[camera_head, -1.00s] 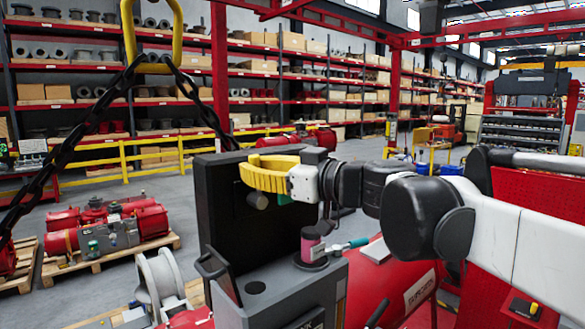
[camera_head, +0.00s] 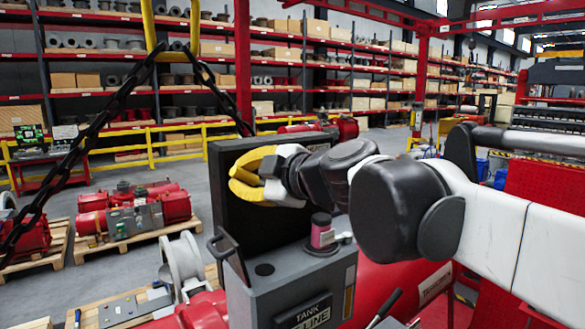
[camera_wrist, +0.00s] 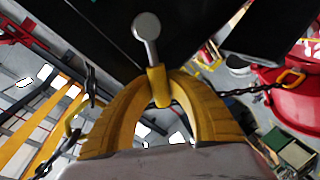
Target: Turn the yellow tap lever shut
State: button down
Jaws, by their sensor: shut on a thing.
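My yellow-fingered gripper (camera_head: 250,180) is in front of the upright black panel (camera_head: 222,157) on the grey unit. In the wrist view its two curved fingers (camera_wrist: 158,86) close on the yellow tap lever (camera_wrist: 158,88). The lever's yellow grip is between the fingertips. A grey round-ended stem (camera_wrist: 147,30) shows just above the lever, against the dark panel. In the head view the lever cannot be made out behind my fingers.
A grey box (camera_head: 290,285) labelled TANK, with a loop handle and a maroon-pink cylinder (camera_head: 321,232) on top, stands below my gripper. A black chain (camera_head: 90,135) hangs at left. Red machines (camera_head: 140,208) sit on pallets on the floor.

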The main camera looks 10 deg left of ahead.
aim_at(230, 194)
jog(key=shift+s+a+f+n+t+h+b, duration=0.2)
jog(key=shift+f+n+t+h+b, duration=0.15)
jog(key=shift+f+n, duration=0.65)
jog(key=shift+s+a+f+n+t+h+b, duration=0.1)
jog(key=shift+s+f+n+t+h+b, duration=0.15)
jog(key=shift+f+n+h, duration=0.65)
jog(key=shift+r+n+y, duration=0.15)
jog(key=shift+n+y, duration=0.25)
jog(key=shift+y, duration=0.05)
jog(key=c, duration=1.3)
grip_release()
jog(key=shift+d+r, duration=0.1)
jog(key=shift+d, duration=0.05)
jog(key=v, duration=1.2)
